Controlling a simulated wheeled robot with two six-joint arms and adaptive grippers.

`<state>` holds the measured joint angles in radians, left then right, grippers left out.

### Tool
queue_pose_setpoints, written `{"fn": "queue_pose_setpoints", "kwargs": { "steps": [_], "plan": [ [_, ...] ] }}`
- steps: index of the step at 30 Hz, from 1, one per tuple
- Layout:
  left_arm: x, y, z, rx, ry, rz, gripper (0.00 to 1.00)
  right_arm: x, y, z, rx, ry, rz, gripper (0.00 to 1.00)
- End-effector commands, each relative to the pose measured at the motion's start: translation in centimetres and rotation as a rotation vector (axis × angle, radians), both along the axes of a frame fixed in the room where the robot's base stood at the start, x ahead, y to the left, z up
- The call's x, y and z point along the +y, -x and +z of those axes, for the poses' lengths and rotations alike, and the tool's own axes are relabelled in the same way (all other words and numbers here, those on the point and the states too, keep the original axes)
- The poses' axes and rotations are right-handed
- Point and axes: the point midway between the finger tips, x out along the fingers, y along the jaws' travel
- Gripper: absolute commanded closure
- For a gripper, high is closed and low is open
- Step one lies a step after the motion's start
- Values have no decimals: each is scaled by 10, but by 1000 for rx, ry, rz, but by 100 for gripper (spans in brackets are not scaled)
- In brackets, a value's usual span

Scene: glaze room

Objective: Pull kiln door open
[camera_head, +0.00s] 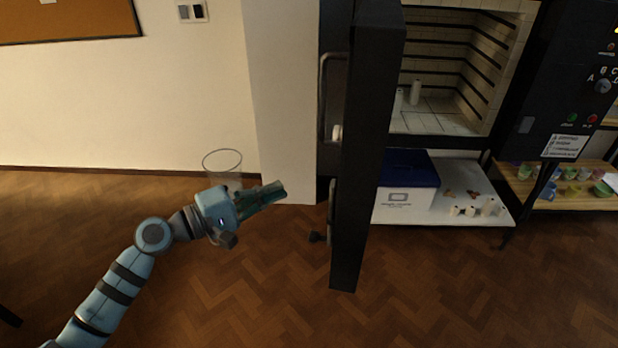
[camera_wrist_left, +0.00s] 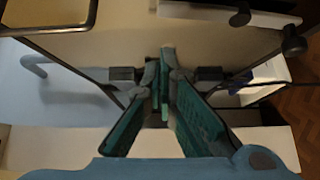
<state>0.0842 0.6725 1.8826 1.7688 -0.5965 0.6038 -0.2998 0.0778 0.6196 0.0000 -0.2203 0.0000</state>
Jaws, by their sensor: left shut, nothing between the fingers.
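The black kiln door (camera_head: 372,150) stands swung open, seen nearly edge-on in the head view. A long bar handle (camera_head: 323,98) is on its left-hand face. The kiln chamber (camera_head: 450,55) is exposed to the right, with pale brick walls and dark element rows. My left gripper (camera_head: 282,189) is shut and empty, left of the door and apart from it, lower than the long handle. Its teal fingers (camera_wrist_left: 165,60) also show together in the left wrist view, with nothing between them. My right gripper is not in view.
A blue-lidded white box (camera_head: 405,203) and small pale pieces (camera_head: 478,210) sit on a low shelf below the kiln. A dark control panel (camera_head: 580,80) and a wooden shelf with colourful cups (camera_head: 562,180) stand at right. A thin dark ring (camera_head: 222,160) shows behind my gripper. Wood floor is open in front.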

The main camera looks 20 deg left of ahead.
Motion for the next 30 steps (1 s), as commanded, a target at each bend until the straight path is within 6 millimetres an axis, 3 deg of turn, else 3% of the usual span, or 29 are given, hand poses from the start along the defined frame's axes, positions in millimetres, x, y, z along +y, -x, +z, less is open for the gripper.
{"fn": "queue_pose_setpoints", "kwargs": {
  "steps": [6,12,26,30],
  "plan": [
    [-32,-36,3,0,4,0,100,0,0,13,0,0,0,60],
    [-61,-37,2,1,1,0,100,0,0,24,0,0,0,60],
    [-69,-37,0,1,-2,3,100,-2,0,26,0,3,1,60],
    [-76,-36,3,2,4,40,100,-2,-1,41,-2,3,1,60]
  ]
}}
